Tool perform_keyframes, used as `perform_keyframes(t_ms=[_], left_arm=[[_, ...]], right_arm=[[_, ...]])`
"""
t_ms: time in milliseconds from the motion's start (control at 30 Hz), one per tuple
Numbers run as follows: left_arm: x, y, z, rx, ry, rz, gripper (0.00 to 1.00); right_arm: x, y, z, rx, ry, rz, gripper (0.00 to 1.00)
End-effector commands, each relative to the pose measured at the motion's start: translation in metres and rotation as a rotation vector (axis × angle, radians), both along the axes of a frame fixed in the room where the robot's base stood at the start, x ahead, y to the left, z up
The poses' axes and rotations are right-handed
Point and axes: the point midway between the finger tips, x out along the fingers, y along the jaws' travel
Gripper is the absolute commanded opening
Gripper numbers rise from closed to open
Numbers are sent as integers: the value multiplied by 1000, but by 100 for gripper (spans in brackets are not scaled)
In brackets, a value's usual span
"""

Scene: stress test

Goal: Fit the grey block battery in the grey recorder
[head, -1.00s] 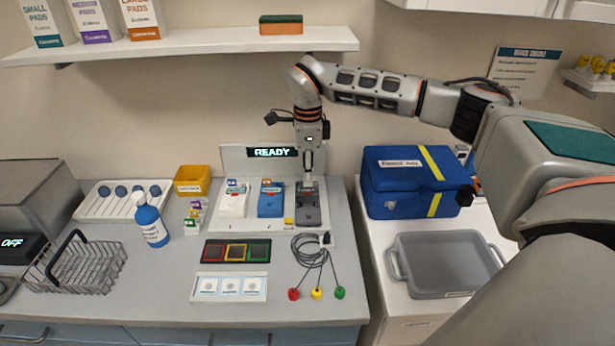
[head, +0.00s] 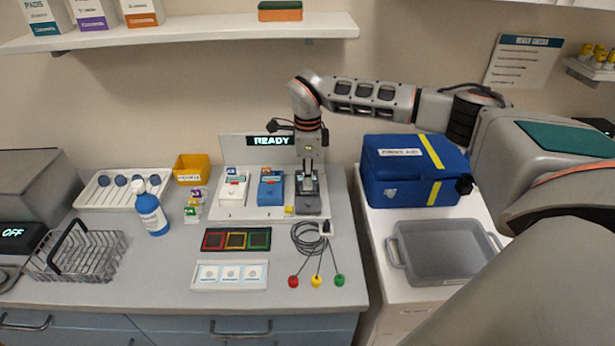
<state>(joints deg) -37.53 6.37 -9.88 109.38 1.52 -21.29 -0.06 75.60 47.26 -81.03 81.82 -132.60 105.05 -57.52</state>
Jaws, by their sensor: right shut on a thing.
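The grey recorder (head: 309,208) stands on the white board at the back of the counter, right of the blue recorder (head: 270,190) and the white recorder (head: 233,190). My right gripper (head: 307,186) points down over the grey recorder. It is shut on a small grey piece that looks like the grey block battery (head: 307,181). The fingers and wrist hide much of the battery and the recorder's upper part, so I cannot tell whether the battery is seated. My left gripper is not in view.
A sign reading READY (head: 268,141) stands behind the recorders. A coiled cable with coloured ends (head: 311,240) lies in front of the grey recorder. A blue case (head: 413,172) and an empty grey tub (head: 440,255) stand at right.

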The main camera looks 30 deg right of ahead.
Motion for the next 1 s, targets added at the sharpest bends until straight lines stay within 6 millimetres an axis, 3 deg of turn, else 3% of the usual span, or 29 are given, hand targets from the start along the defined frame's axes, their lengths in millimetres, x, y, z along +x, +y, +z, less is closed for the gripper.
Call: perform_keyframes(t_ms=[1000], left_arm=[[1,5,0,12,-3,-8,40]], right_arm=[[0,0,-6,0,0,1,0]])
